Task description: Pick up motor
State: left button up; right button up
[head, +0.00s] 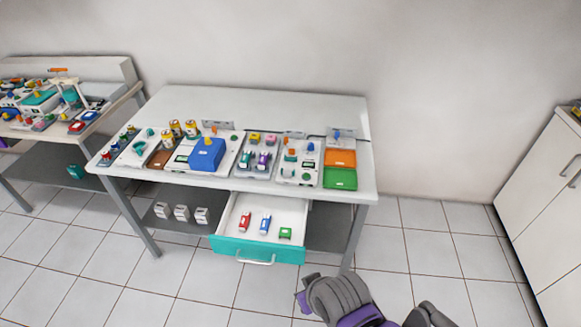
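I cannot tell for sure which of the small parts is the motor. An open teal-fronted drawer (264,250) under the white table holds a small red part (245,221), a blue part (266,223) and a green part (285,233). On the table, a teal part (246,159) and a purple part (264,160) lie side by side in a grey tray. My grey and purple arm links show at the bottom right, in front of the table and right of the drawer. Neither gripper's fingers show.
The white table (290,105) carries trays, a blue box (207,154), an orange block (340,157) and a green block (340,178). A lower grey shelf holds several white boxes. A cluttered second table stands left, white cabinets right. The tiled floor in front is clear.

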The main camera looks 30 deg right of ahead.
aim_at(267, 216)
jog(key=i+l, duration=0.3)
jog(key=i, duration=0.2)
jog(key=i+l, duration=0.3)
jog(key=i, duration=0.2)
